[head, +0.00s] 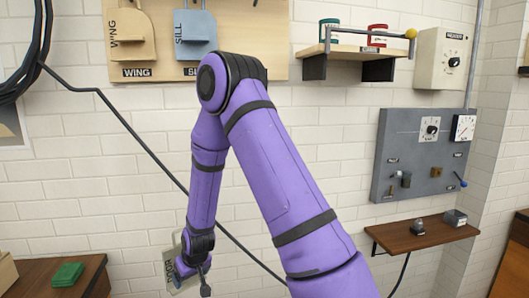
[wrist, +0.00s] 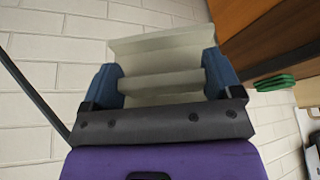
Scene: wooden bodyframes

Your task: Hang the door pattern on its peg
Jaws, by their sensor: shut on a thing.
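My gripper (head: 186,264) is low at the left of centre in the head view, in front of the white brick wall. It is shut on a pale grey-green pattern (head: 170,268), whose lettering is partly hidden and too small to read surely. In the wrist view the blue fingers stand at both ends of the pattern's bar-like handle (wrist: 160,82), with its flat plate beyond. The pattern board (head: 270,35) is high on the wall, well above my gripper. A tan WING pattern (head: 133,35) and a blue SILL pattern (head: 196,32) hang there. No door peg can be made out.
A shelf with tins (head: 350,50) and a grey control panel (head: 425,155) are on the wall at right. A small wooden shelf (head: 420,234) sits below. A brown bench (head: 95,278) with a green cloth-like item (head: 67,274) is at lower left. A dark cable crosses the wall.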

